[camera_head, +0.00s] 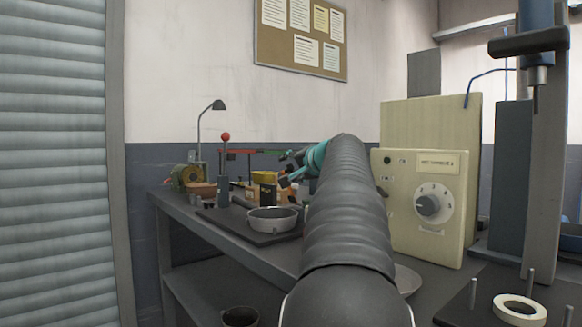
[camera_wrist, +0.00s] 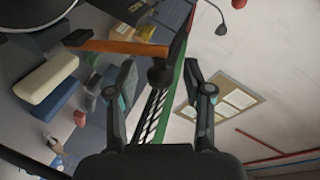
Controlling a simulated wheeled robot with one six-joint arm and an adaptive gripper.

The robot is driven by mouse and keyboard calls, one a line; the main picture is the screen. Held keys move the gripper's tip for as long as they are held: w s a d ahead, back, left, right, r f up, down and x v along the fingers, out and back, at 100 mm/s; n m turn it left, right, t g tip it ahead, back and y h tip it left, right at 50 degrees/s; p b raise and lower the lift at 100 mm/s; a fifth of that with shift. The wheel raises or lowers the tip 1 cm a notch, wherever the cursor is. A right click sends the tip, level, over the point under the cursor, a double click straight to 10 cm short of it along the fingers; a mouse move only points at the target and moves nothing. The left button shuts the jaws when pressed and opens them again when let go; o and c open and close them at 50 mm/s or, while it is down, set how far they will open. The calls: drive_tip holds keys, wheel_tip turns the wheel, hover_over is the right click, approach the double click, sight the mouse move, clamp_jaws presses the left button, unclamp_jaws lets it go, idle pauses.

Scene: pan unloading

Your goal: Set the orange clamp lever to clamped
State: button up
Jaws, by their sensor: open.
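In the wrist view, the orange clamp lever (camera_wrist: 125,47) is a flat bar lying across the upper middle of the picture. It has a dark knob at its left end and reaches a green rail (camera_wrist: 178,62) on the right. My gripper (camera_wrist: 160,78) is open, with its two fingers spread either side of a dark round knob (camera_wrist: 160,74) and a black-and-white striped strip (camera_wrist: 154,112). The lever lies just past the fingertips, not gripped. In the head view, my gripper (camera_head: 296,166) is small and partly hidden behind my arm, and I cannot clearly make out the lever.
A round pan (camera_head: 272,219) sits on a dark plate on the bench (camera_head: 200,217). A red-knobbed lever (camera_head: 225,137), a lamp (camera_head: 218,105) and small boxes stand behind it. A cream control box (camera_head: 400,200) stands to the right. The wrist view also shows beige and blue blocks (camera_wrist: 46,80).

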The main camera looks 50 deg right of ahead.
drive_tip(key=shift+w+f, duration=0.1)
drive_tip(key=shift+w, duration=0.2)
clamp_jaws()
